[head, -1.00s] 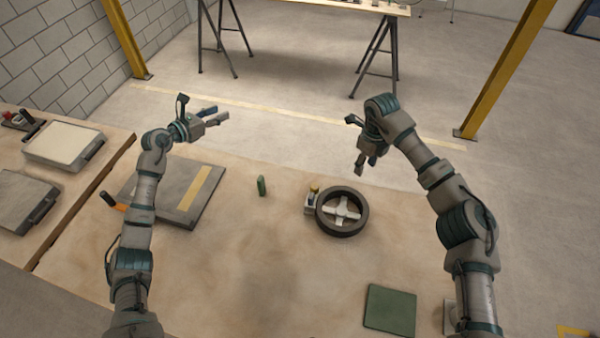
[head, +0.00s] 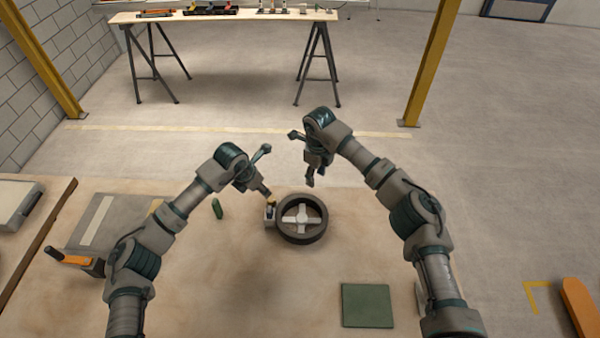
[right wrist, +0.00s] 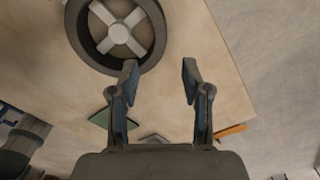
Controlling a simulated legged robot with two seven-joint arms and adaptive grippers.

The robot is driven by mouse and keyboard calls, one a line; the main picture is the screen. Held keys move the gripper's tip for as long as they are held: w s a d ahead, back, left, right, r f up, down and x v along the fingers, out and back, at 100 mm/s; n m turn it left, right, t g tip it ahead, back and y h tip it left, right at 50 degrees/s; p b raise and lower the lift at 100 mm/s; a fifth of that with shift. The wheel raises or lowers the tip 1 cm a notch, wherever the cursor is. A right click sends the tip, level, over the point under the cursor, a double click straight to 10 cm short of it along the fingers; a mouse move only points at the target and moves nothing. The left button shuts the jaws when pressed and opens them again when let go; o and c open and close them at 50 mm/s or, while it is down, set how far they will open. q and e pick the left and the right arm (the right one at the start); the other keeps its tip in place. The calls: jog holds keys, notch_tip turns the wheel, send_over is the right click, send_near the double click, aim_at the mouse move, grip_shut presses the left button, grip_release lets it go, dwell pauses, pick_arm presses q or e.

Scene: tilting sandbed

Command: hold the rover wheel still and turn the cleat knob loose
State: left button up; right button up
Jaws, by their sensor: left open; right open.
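The rover wheel (head: 325,222), a dark ring with a pale cross-shaped hub, lies flat on the table. It also shows at the top of the right wrist view (right wrist: 78,38). A small pale block with a brownish top, which looks like the cleat and its knob (head: 270,209), stands against the wheel's left side. My left gripper (head: 268,193) is open just above this block; whether it touches the knob I cannot tell. My right gripper (head: 311,181) is open and empty beyond the wheel's far edge. In the right wrist view its fingers (right wrist: 158,82) are apart, near the wheel's rim.
A green object (head: 217,209) stands left of the wheel. A green mat (head: 367,306) lies at the near right. A grey board (head: 88,232) and an orange-and-black tool (head: 75,260) are at the left. The table's middle front is clear.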

aim_at(314, 198)
notch_tip(314, 198, down, 14)
jog(key=shift+f, duration=0.25)
